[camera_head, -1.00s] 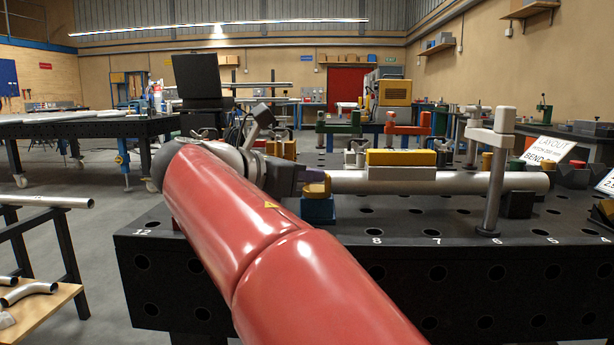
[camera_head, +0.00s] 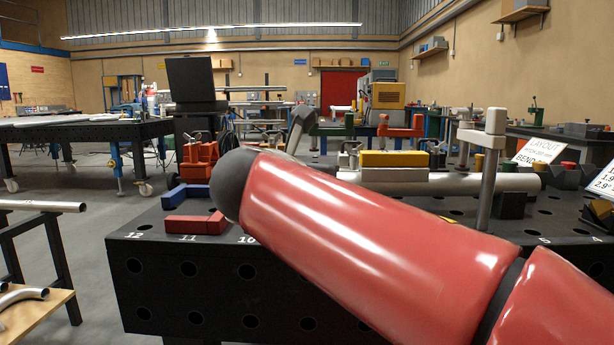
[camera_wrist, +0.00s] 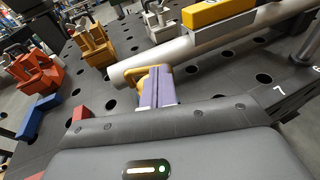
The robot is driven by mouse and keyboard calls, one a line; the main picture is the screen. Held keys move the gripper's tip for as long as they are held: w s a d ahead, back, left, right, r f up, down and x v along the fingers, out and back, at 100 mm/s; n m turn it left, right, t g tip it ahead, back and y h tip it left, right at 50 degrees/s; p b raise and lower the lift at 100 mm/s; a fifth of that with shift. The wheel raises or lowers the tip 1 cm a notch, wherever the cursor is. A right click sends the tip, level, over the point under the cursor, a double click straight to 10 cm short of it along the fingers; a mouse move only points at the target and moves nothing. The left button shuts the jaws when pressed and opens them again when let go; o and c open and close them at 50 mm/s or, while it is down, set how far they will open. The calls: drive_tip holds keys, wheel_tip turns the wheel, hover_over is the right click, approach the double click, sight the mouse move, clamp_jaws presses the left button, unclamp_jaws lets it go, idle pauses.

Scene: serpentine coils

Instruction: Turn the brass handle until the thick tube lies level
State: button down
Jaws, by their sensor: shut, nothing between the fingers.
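The thick silver tube (camera_head: 460,182) lies along the black table behind my arm, and its near end (camera_wrist: 122,76) shows in the wrist view. In the head view it looks close to level, but I cannot tell exactly. A yellow-topped block (camera_head: 394,159) sits on it, also seen in the wrist view (camera_wrist: 216,13). A brass-yellow part (camera_wrist: 137,73), probably the handle, shows just beyond my gripper (camera_wrist: 155,82), mostly covered by the fingers. I cannot tell whether they touch. The lilac fingers are together and hold nothing. My arm hides the gripper in the head view.
Red (camera_head: 195,225) and blue (camera_head: 186,194) bars lie on the table's left part. Orange-red clamps (camera_head: 199,160) stand behind them. A grey post (camera_head: 490,170) rises in front of the tube at right. Signs (camera_head: 540,151) and dark blocks crowd the right side.

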drive_tip(key=n+y, duration=0.1)
drive_tip(key=d+n+y+p, duration=0.1)
drive_tip(key=n+t+y+p, duration=0.1)
drive_tip(key=y, duration=0.1)
drive_tip(key=shift+w+d, duration=0.3)
drive_tip(key=shift+w+d+p, duration=0.2)
drive_tip(key=shift+d+p, duration=0.05)
drive_tip(key=shift+p, duration=0.15)
idle(0.4)
